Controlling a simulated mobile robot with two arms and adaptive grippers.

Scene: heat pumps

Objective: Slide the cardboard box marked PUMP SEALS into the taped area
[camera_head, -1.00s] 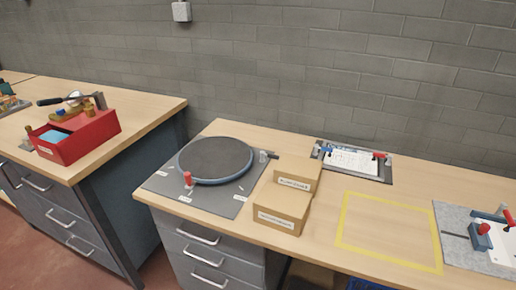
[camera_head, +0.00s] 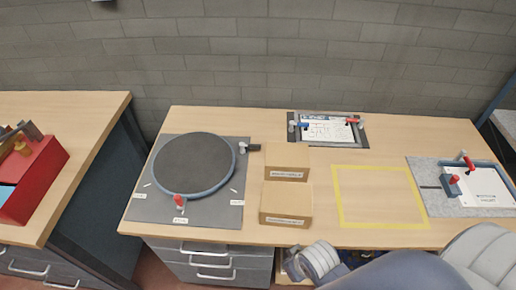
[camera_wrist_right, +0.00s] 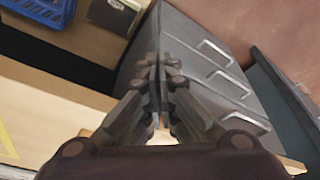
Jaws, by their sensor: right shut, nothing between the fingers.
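Two cardboard boxes stand one behind the other on the bench, left of the taped area. The front box (camera_head: 286,203) and the back box (camera_head: 287,160) each carry a white label on the near side, too small to read, so I cannot tell which says PUMP SEALS. The taped area (camera_head: 339,205) is a yellow outline on the wood, empty inside. My right arm reaches in at the lower right of the head view, below the bench's front edge. My right gripper (camera_wrist_right: 158,62) shows in the wrist view, shut and empty, with drawers beyond it. My left gripper is out of view.
A round turntable (camera_head: 193,163) on a grey plate is left of the boxes. A clamped sheet fixture (camera_head: 328,130) is behind the taped area; another fixture (camera_head: 480,190) is right of it. Bare wood lies between the boxes and the tape. A red bin (camera_head: 38,180) is far left.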

